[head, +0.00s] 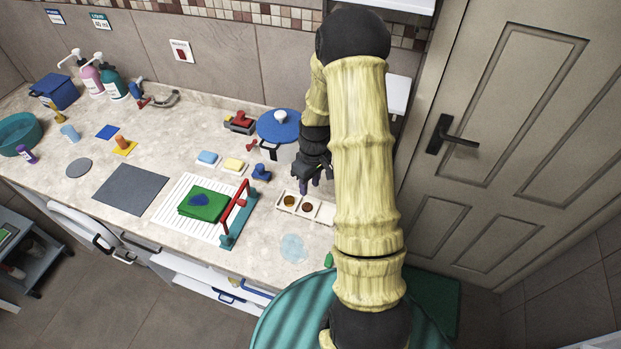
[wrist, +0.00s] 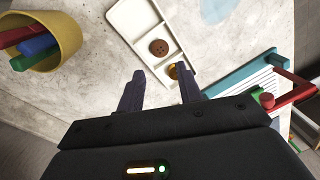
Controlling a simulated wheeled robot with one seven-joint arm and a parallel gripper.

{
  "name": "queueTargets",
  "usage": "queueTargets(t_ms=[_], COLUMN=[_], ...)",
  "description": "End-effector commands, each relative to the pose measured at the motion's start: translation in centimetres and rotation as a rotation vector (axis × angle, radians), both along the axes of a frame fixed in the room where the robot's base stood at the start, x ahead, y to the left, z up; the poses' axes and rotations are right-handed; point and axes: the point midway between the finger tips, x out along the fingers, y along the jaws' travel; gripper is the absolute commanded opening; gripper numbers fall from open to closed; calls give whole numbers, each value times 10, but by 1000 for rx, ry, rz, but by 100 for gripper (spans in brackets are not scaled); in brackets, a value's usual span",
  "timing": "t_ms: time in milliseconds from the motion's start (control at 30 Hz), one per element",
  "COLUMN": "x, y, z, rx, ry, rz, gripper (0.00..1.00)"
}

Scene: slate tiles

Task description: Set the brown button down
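The brown button (wrist: 158,47) lies flat in the middle compartment of a white tray (wrist: 128,18). In the head view the button (head: 307,208) also shows in the middle of the tray (head: 278,206). In the head view my gripper (head: 312,185) is just behind the tray. The remaining compartment looks empty.
A yellow cup with coloured sticks (wrist: 50,45) stands left in the wrist view. A drying rack with a red handle (head: 237,205) is left of the tray, and a lidded blue pot (head: 280,127) stands behind. A pale blue disc (head: 293,248) lies in front.

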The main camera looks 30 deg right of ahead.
Motion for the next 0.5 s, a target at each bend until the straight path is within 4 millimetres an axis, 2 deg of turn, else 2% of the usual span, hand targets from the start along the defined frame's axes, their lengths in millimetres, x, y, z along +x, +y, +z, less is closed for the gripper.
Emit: queueTargets(t_ms=[233,500], x=[1,1], y=[-3,-3], z=[26,31], rx=[0,0], ry=[-2,0], rz=[0,0], gripper=[36,36])
